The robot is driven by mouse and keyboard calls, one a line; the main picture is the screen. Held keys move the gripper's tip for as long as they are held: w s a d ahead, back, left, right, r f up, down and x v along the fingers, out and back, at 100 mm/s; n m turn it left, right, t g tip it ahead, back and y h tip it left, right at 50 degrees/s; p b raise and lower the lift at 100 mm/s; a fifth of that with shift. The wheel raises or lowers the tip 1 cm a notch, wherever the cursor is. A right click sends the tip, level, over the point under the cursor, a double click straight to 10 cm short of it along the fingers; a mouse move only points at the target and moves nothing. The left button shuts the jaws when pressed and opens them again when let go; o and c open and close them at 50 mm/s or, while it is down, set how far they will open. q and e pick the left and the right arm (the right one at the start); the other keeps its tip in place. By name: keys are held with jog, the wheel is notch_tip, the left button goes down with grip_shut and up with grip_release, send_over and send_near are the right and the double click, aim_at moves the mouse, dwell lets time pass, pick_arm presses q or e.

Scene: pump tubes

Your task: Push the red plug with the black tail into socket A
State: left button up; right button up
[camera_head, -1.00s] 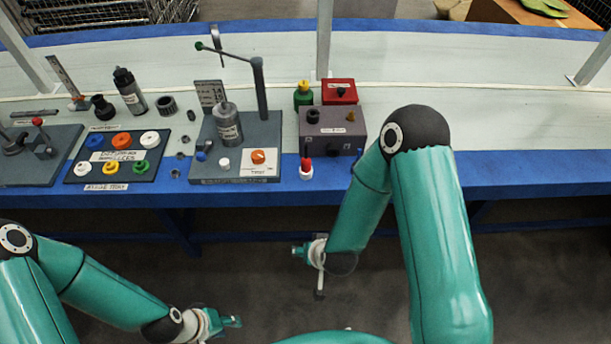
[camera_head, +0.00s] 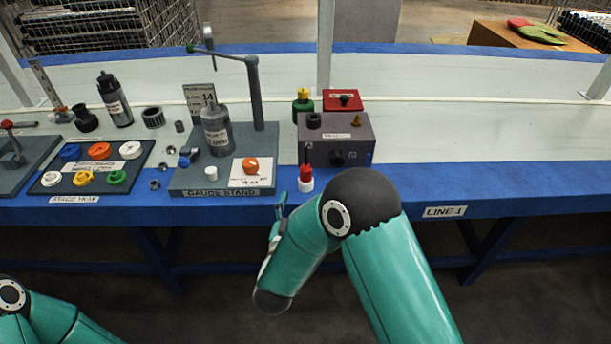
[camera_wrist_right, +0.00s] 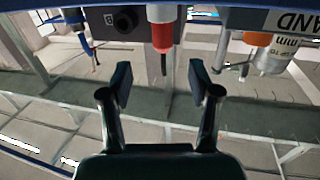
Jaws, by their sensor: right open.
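The red plug (camera_head: 306,171) stands upright in a white holder (camera_head: 306,185) at the front of the bench, its black tail (camera_head: 307,154) pointing up. In the right wrist view the red plug (camera_wrist_right: 162,36) and its tail show inverted, ahead of the fingers. My right gripper (camera_head: 279,209) is at the bench's front edge, left of and nearer than the plug. In the wrist view the right gripper (camera_wrist_right: 160,82) is open and empty. The grey box (camera_head: 357,130) stands behind the plug; a dark socket marked B (camera_wrist_right: 125,19) shows on it. Socket A is not clear. My left gripper is out of frame.
The gauge stand (camera_head: 225,193) with its post and grey cylinder stands left of the plug. A red box (camera_head: 342,100) and a green bottle (camera_head: 303,102) stand behind. The bench is clear at right.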

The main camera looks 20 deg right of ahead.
aim_at(304, 176)
jog(key=x, duration=1)
jog(key=shift+w+a+b, duration=0.1)
jog(key=shift+w+b, duration=0.3)
jog(key=shift+w, duration=0.05)
grip_shut()
